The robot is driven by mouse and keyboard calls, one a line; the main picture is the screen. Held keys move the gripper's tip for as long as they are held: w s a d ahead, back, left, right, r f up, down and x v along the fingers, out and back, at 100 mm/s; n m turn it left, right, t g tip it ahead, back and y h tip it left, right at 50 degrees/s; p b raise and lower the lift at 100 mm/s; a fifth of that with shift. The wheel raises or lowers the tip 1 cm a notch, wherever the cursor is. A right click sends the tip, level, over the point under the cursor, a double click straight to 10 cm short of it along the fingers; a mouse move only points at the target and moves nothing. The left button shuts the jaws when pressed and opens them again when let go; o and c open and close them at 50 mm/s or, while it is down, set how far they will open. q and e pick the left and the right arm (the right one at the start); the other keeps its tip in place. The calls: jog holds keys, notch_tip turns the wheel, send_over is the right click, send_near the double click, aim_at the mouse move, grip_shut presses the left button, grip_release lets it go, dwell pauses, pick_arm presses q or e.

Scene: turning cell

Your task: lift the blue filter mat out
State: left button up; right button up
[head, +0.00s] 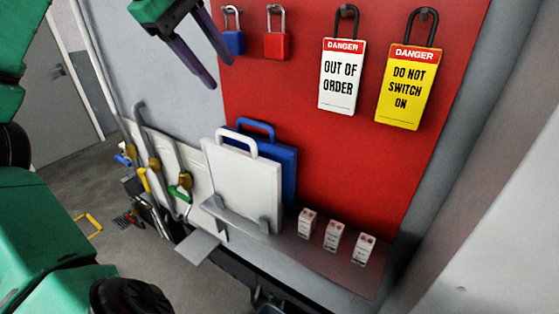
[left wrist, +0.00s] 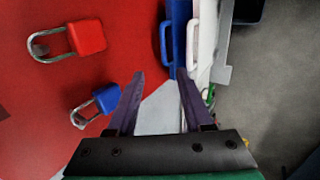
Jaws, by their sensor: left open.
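The blue filter mat (head: 288,165) stands upright in a holder at the base of the red board, with its blue loop handle on top. A white mat (head: 245,185) with a white handle stands in front and hides much of it. My left gripper (head: 219,73) is open and empty, above and to the left of the blue mat, apart from it. In the left wrist view the blue mat (left wrist: 179,12) and its handle (left wrist: 165,42) lie beyond the open fingertips (left wrist: 160,73), with the white mat (left wrist: 207,25) to the right. My right gripper is not in view.
A blue padlock (head: 234,43), a red padlock (head: 276,46), a white danger tag (head: 340,80) and a yellow danger tag (head: 404,90) hang on the red board (head: 300,120). Three small white blocks (head: 335,236) stand on the ledge right of the mats. Hanging tools are at the left.

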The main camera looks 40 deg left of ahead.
pick_arm(q)
jog(key=x, duration=0.3)
jog(key=p, duration=0.1)
send_near(249, 121)
jog(key=x, duration=0.5)
jog(key=p+x, duration=0.1)
jog(key=x, duration=0.1)
jog(key=shift+w+d+f, duration=0.25)
jog(key=shift+w+f, duration=0.05)
jog(key=shift+w, duration=0.05)
jog(key=shift+a+f, duration=0.3)
jog(key=c, duration=0.5)
jog(key=shift+d+r, duration=0.1)
jog(key=shift+d, duration=0.05)
grip_shut()
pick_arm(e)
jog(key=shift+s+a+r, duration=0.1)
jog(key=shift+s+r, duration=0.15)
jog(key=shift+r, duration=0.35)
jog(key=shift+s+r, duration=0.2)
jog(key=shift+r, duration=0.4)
